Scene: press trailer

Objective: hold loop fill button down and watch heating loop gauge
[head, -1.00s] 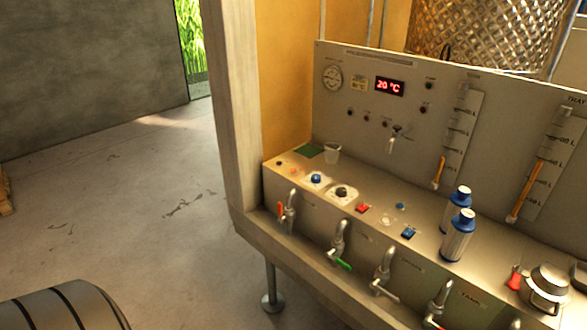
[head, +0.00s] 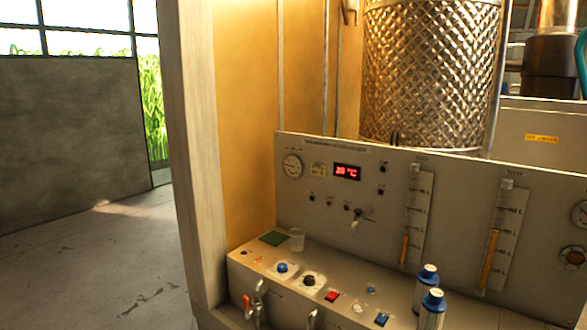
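A round dial gauge (head: 292,166) is at the upper left of the grey upright panel. Its needle and scale are too small to read. Beside the dial, a red display (head: 346,172) shows about 20 °C. On the ledge below are a round blue button (head: 282,268) and a round black button (head: 309,281), each on a pale plate. A red switch (head: 332,296) and a blue switch (head: 381,319) are further right. The labels are too small to tell which button is loop fill or which gauge is the heating loop's. Neither of my grippers is in view.
A clear cup (head: 297,239) and a green pad (head: 273,238) are at the ledge's back left. Blue-capped bottles (head: 431,306) stand at the right. A post (head: 188,150) stands left; open floor (head: 100,265) lies beyond.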

